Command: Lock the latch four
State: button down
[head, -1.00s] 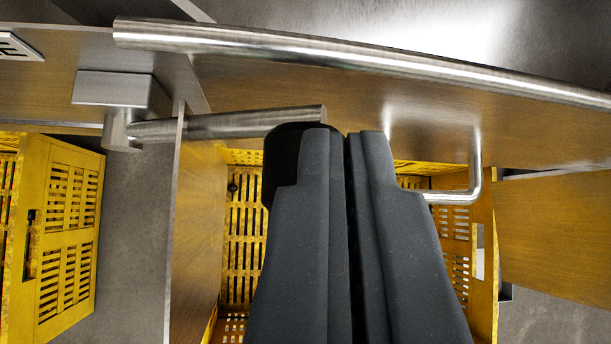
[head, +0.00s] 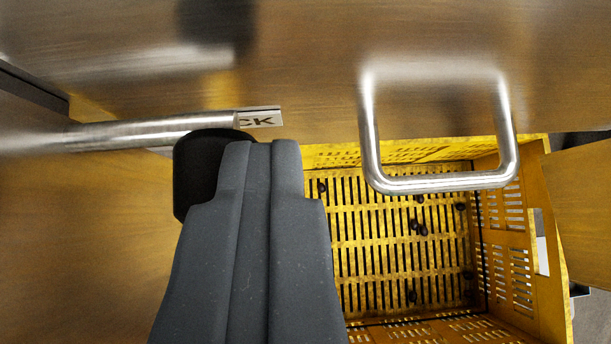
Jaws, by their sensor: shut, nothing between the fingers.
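The latch lever is a round metal rod (head: 150,132) coming in from the left, with a black knob (head: 197,170) at its right end. A small plate (head: 259,118) with the letters "CK" shows just behind the rod's end; its left part is hidden by the rod. My gripper (head: 260,150) is shut and empty, its fingertips just right of the knob and overlapping its edge in the picture. I cannot tell whether they touch. The latch's number does not show.
A U-shaped metal handle (head: 440,184) sticks out from the metal panel (head: 310,60) right of my gripper. A yellow slatted crate (head: 400,250), holding several small dark round things, stands below it. A brown panel (head: 80,240) is at the left.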

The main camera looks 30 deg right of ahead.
jog(key=shift+s+a+f, duration=0.1)
jog(key=shift+a+f, duration=0.35)
jog(key=shift+a, duration=0.3)
jog(key=s+d+r+p, duration=0.1)
jog(key=s+r+p, duration=0.1)
jog(key=s+r, duration=0.5)
jog(key=shift+s+d+r+p, duration=0.25)
jog(key=shift+s+r+p, duration=0.05)
jog(key=shift+r, duration=1.85)
